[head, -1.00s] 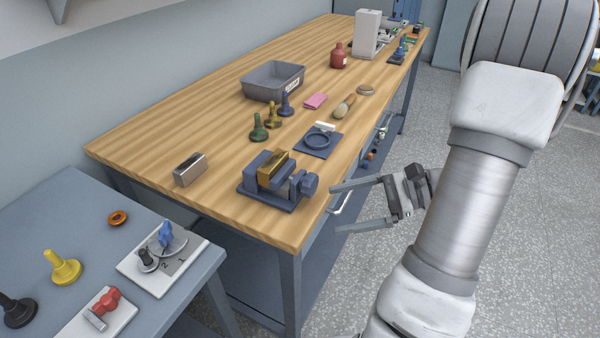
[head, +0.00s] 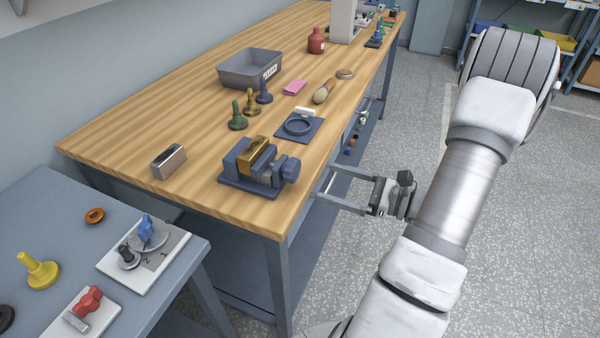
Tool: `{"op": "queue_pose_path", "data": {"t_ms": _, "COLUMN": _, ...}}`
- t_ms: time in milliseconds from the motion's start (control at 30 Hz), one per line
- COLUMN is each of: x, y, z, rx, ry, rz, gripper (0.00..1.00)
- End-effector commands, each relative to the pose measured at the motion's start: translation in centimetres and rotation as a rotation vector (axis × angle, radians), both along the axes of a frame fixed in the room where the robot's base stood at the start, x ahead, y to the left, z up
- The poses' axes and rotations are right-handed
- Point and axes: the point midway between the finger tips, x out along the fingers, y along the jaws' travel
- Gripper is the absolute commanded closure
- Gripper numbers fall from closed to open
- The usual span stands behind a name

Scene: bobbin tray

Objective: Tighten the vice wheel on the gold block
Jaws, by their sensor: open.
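The dark blue vice (head: 238,184) sits near the front edge of the wooden bench, with the gold block (head: 257,154) between its jaws. The vice wheel (head: 291,168) is a dark blue knob on the vice's right side, facing the bench edge. My gripper (head: 324,182) is open and empty, just right of the wheel and past the bench edge. Its two fingers point left toward the wheel, with a visible gap in the picture. Whether the fingertips are level with the wheel is hard to tell.
A metal block (head: 169,162) stands left of the vice. Behind are green (head: 237,118), brass and blue pegs, a blue plate with a ring (head: 300,127), a brush (head: 324,92) and a grey bin (head: 232,72). A lower grey table (head: 60,220) stands at front left. Floor at right is clear.

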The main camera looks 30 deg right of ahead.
Motion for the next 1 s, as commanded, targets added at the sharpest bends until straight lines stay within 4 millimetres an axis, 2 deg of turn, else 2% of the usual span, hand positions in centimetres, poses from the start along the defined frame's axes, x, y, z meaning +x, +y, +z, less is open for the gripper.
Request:
{"op": "queue_pose_path", "data": {"t_ms": 200, "x": 3.7, "y": 3.0, "z": 0.0, "rx": 0.0, "ry": -0.001, "rz": 0.004, "gripper": 0.0}}
{"op": "queue_pose_path", "data": {"t_ms": 400, "x": 5.9, "y": 4.6, "z": 0.0, "rx": -0.001, "ry": 0.0, "rz": 0.003, "gripper": 0.0}}
{"op": "queue_pose_path", "data": {"t_ms": 600, "x": 6.7, "y": 5.3, "z": 0.0, "rx": -0.001, "ry": -0.001, "rz": 0.001, "gripper": 0.0}}
{"op": "queue_pose_path", "data": {"t_ms": 833, "x": 6.8, "y": 5.3, "z": 0.0, "rx": -0.001, "ry": -0.001, "rz": 0.0, "gripper": 0.0}}
{"op": "queue_pose_path", "data": {"t_ms": 867, "x": 6.8, "y": 5.3, "z": 0.0, "rx": -0.001, "ry": -0.001, "rz": 0.0, "gripper": 0.04}}
{"op": "queue_pose_path", "data": {"t_ms": 1000, "x": 6.7, "y": 5.3, "z": 0.0, "rx": -0.001, "ry": -0.001, "rz": 0.0, "gripper": 0.29}}
